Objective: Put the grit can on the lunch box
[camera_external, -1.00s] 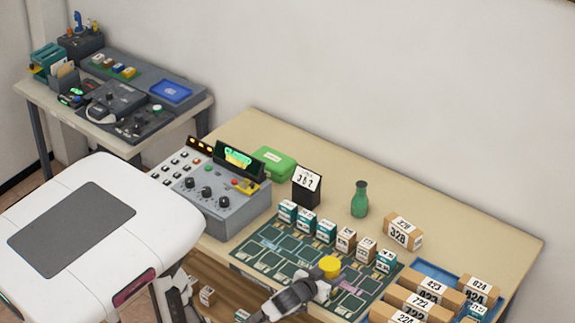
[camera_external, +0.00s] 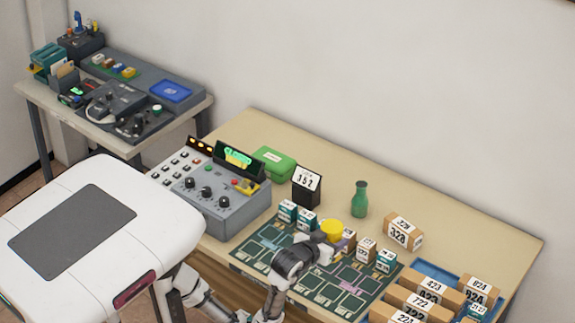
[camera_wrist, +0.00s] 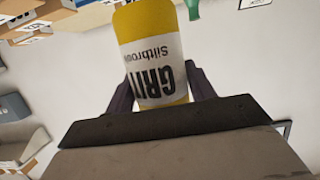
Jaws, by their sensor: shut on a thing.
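The yellow grit can (camera_external: 333,229) with a white label is held in my gripper (camera_external: 324,242), above the green circuit-patterned mat. In the wrist view the grit can (camera_wrist: 150,50) sits between the two dark fingers of my gripper (camera_wrist: 160,85), its label reading "GRIT" upside down. The green lunch box (camera_external: 273,163) with a small white label lies at the back of the table, behind the grey control panel. The can is to the right of and nearer than the lunch box, apart from it.
A black stand with a number card (camera_external: 306,186) is right of the lunch box. The grey control panel (camera_external: 218,195) stands to its left. A green bottle (camera_external: 360,199) and small numbered boxes (camera_external: 365,249) stand around the mat (camera_external: 262,251). Bare table lies behind the bottle.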

